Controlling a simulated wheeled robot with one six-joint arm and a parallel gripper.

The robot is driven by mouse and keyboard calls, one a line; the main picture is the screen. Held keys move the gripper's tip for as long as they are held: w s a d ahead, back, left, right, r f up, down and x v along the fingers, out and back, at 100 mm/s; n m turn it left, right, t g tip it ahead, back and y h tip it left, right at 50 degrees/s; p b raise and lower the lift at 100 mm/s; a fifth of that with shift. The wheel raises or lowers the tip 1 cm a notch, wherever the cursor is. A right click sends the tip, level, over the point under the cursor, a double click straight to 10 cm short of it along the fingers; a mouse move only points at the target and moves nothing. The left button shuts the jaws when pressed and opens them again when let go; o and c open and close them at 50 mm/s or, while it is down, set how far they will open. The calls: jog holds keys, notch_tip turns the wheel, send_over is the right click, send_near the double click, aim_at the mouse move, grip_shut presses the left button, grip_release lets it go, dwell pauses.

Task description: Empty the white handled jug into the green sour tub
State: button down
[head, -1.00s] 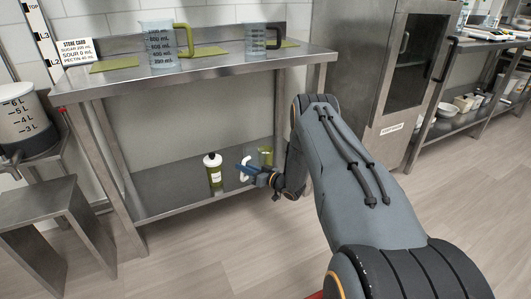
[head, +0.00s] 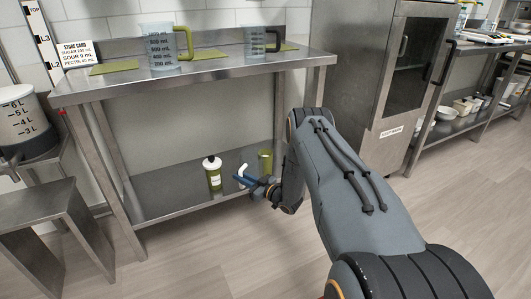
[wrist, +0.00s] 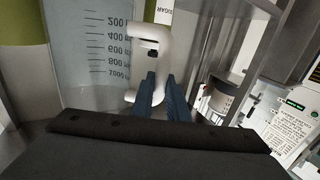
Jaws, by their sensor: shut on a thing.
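My gripper (wrist: 150,92) is shut on the white handle (wrist: 150,50) of a clear jug (wrist: 88,50) with printed volume marks, seen close up in the wrist view. In the head view my gripper (head: 250,182) is low at the bottom shelf, at the white handle (head: 242,170); the clear jug body is hard to make out there. An olive-green container (head: 265,160) stands on that shelf just behind and right of my gripper. I cannot read a label on it, so I cannot tell if it is the sour tub. The jug's contents are unclear.
A white bottle with a green label (head: 213,175) stands left of my gripper. On the counter above (head: 120,82) are a jug with an olive handle (head: 160,48) and a jug with a black handle (head: 256,42). A large graduated vessel (head: 25,120) stands far left. The floor in front is clear.

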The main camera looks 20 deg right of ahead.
notch_tip(320, 180, up, 3)
jog(key=shift+f+p, duration=0.15)
jog(key=shift+p, duration=0.45)
jog(key=s+a+p, duration=0.2)
jog(key=s+p, duration=0.3)
jog(key=s, duration=0.2)
jog(key=shift+s, duration=0.35)
